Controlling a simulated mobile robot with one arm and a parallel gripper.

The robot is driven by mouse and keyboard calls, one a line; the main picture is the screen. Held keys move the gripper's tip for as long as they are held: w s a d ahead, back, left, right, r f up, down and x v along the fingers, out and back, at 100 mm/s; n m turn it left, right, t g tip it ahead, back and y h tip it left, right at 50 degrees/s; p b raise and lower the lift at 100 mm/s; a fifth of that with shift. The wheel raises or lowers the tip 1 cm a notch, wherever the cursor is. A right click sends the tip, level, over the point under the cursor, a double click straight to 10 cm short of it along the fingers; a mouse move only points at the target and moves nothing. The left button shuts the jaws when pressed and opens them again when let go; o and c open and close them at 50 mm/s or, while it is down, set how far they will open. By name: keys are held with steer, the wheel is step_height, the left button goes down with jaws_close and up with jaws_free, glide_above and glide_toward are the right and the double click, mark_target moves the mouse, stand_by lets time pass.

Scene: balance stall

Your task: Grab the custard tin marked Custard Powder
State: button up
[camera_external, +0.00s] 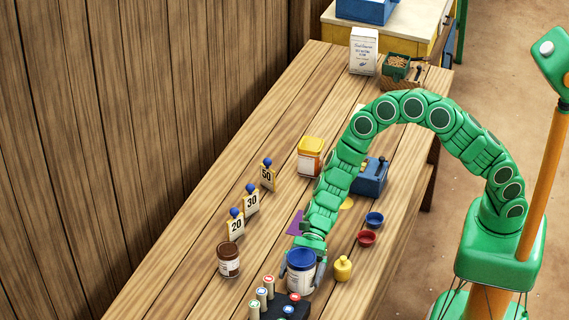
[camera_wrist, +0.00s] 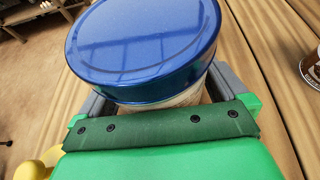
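A tin with a blue lid (camera_external: 300,258) and a pale label stands at the front of the bench. My gripper (camera_external: 302,268) is down at it, a finger on either side. In the wrist view the blue lid (camera_wrist: 145,45) fills the upper middle, with the grey fingers of my gripper (camera_wrist: 160,95) beside the tin; I cannot tell whether they press on it. A yellow-lidded tin with an orange and white label (camera_external: 310,157) stands farther back, clear of my gripper. No label is readable as Custard Powder.
A brown-lidded jar (camera_external: 229,260) stands left of my gripper. A dark block with capped cylinders (camera_external: 285,308) is close in front. A yellow weight (camera_external: 343,268), red bowl (camera_external: 366,238) and blue bowl (camera_external: 375,219) lie right. Number cards (camera_external: 251,200) line the left; a blue scale (camera_external: 370,180) stands behind.

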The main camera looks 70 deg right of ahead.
steer(key=c, duration=0.9)
steer(key=shift+c, duration=0.2)
